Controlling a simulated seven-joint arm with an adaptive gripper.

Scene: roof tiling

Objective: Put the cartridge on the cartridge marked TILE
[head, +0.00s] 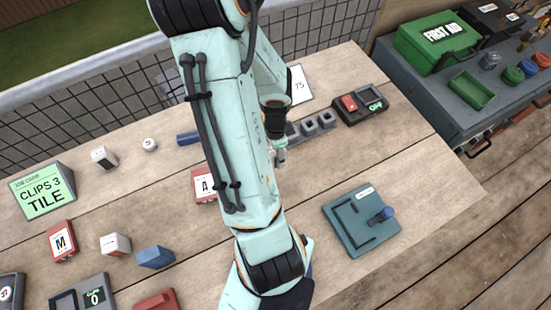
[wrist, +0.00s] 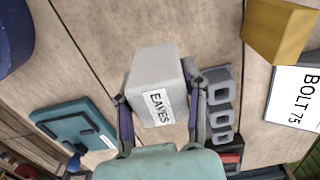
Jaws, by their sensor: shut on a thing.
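My gripper (wrist: 158,92) is shut on a pale grey block-shaped cartridge (wrist: 158,63) with a white label reading EAVES. The block sits between the two fingers in the wrist view, with its label facing the camera. In the head view my arm hides most of the gripper and the held cartridge. No cartridge marked TILE can be made out. The word TILE shows on a green job card (head: 43,192) at the far left, reading CLIPS 3 TILE.
A grey holder with square sockets (head: 309,125) and a red-buttoned box (head: 361,103) stand behind. A teal tray (head: 345,238) lies right. Small blocks, including red M (head: 61,241), white (head: 115,244) and blue (head: 155,257), stand left. A yellow block (wrist: 280,28) shows in the wrist view.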

